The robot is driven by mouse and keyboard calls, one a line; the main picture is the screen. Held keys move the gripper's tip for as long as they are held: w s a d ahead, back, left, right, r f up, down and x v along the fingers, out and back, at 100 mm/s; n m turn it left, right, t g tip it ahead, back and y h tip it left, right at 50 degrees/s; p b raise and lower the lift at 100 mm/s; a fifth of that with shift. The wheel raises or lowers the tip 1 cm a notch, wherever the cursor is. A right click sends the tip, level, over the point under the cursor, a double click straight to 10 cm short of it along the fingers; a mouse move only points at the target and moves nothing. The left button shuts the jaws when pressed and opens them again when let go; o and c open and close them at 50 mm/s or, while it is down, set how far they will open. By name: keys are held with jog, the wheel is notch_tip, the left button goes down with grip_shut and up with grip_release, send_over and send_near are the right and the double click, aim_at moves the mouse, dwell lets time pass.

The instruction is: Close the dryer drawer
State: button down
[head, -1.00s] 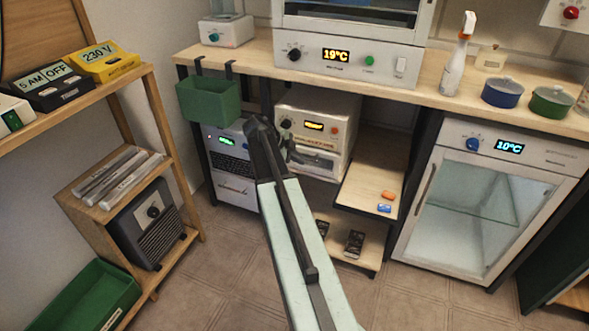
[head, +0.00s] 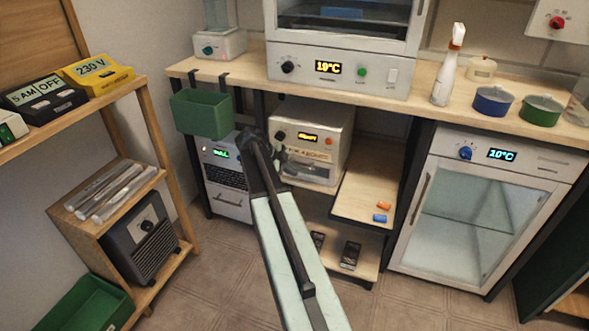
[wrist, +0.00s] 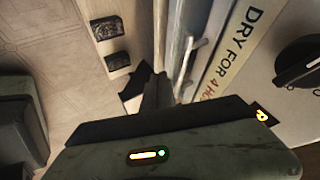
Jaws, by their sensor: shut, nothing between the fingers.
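The dryer is a white box (head: 335,125) with a black knob and a lit display, on the shelf under the bench. Its drawer (head: 318,175) is at the bottom of its front, below a label strip. In the wrist view the drawer front (wrist: 178,30) and its light bar handle (wrist: 192,55) run beside the "DRY FOR 4 HO…" label. I cannot tell whether the drawer is flush. My gripper (head: 281,158) is in front of the dryer's left side and partly hides it. In the wrist view its dark fingers (wrist: 155,90) are shut and empty, close to the drawer front; contact is unclear.
A green bin (head: 203,115) hangs from the bench edge, left of my arm. A white unit (head: 228,180) stands below it. A shelf board (head: 365,190) with small orange and blue items is right of the dryer. A glass-door cabinet (head: 480,200) stands further right. Floor in front is free.

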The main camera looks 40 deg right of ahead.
jog(key=s+a+f+p+v, duration=0.1)
jog(key=p+v, duration=0.6)
jog(key=v, duration=0.3)
jog(key=shift+a+r+p, duration=0.3)
jog(key=shift+a+p, duration=0.05)
jog(key=shift+a, duration=0.1)
